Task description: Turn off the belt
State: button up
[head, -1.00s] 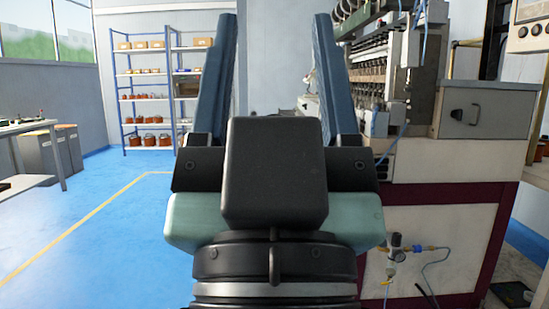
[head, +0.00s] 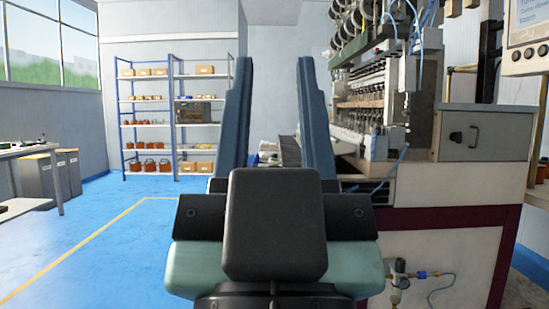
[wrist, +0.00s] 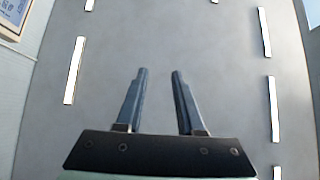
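My gripper (head: 275,62) stands upright in the head view, its two blue fingers apart with nothing between them. In the wrist view my gripper (wrist: 160,72) is also open and empty, against the grey ceiling. A dark narrow strip (head: 289,151), possibly the belt, shows between the fingers beside the coil winder (head: 375,110). The fingers partly hide it, and I cannot tell whether it is running. A control panel (head: 529,54) with round buttons and a lit screen (head: 527,22) is at the upper right edge, partly cut off. A screen corner (wrist: 14,10) shows in the wrist view.
The winder's cream and maroon cabinet (head: 440,232) stands close on the right, with a grey drawer box (head: 486,134) and an air valve with tubing (head: 400,278). Shelves (head: 150,97) stand at the back. The blue floor (head: 90,235) on the left is clear.

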notch_tip(320, 180, up, 5)
jog(key=p, duration=0.4)
jog(key=shift+r+p, duration=0.1)
jog(key=shift+p, duration=0.3)
grip_shut()
notch_tip(320, 180, up, 33)
jog(key=p, duration=3.3)
jog(key=shift+r, duration=0.15)
jog(key=shift+w, duration=0.1)
